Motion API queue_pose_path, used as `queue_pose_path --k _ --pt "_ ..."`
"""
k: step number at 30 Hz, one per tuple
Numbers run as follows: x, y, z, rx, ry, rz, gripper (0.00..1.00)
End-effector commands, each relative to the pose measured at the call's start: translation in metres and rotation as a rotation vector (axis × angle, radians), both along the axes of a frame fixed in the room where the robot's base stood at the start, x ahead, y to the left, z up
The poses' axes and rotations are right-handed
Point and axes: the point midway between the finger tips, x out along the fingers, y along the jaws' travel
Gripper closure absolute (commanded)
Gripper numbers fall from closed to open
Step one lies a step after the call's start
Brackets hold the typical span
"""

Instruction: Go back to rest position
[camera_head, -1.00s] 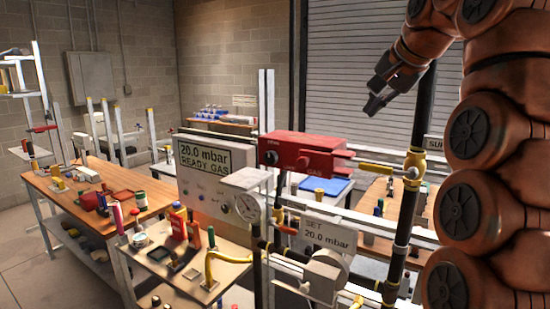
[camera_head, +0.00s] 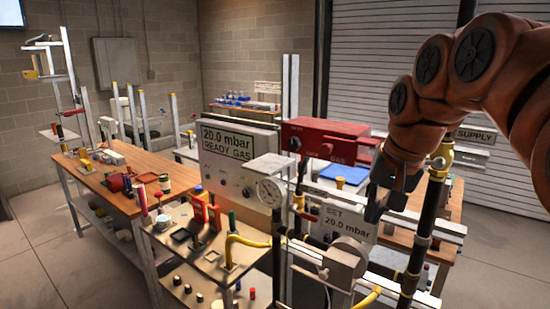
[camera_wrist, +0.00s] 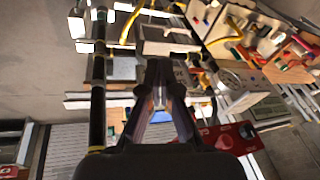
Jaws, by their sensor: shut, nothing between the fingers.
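My gripper (camera_head: 378,210) is in the right half of the head view, at the end of my orange-brown arm. It hangs in front of the red gas unit's right end, beside the white SET 20.0 mbar panel (camera_head: 345,224). In the wrist view my gripper (camera_wrist: 158,66) points towards the rig, its fingers drawn together at the tips with nothing between them. The red gas unit (camera_head: 325,140) is partly hidden by my arm. It also shows in the wrist view (camera_wrist: 230,138).
A black vertical pipe (camera_head: 427,225) with yellow fittings stands just right of my gripper. A wooden bench (camera_head: 120,190) stands further left. Open floor (camera_head: 35,250) lies at far left.

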Motion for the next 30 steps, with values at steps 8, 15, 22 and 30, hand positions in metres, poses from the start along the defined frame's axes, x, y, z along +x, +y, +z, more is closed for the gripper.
queue_pose_path --k 8,15,22,30 --pt "-0.063 0.007 -0.069 -0.056 0.119 0.105 1.00" --pt "-0.125 0.007 -0.130 -0.096 0.225 0.192 1.00" --pt "-0.190 0.003 -0.186 -0.127 0.324 0.272 1.00" --pt "-0.252 -0.002 -0.233 -0.141 0.411 0.339 1.00"
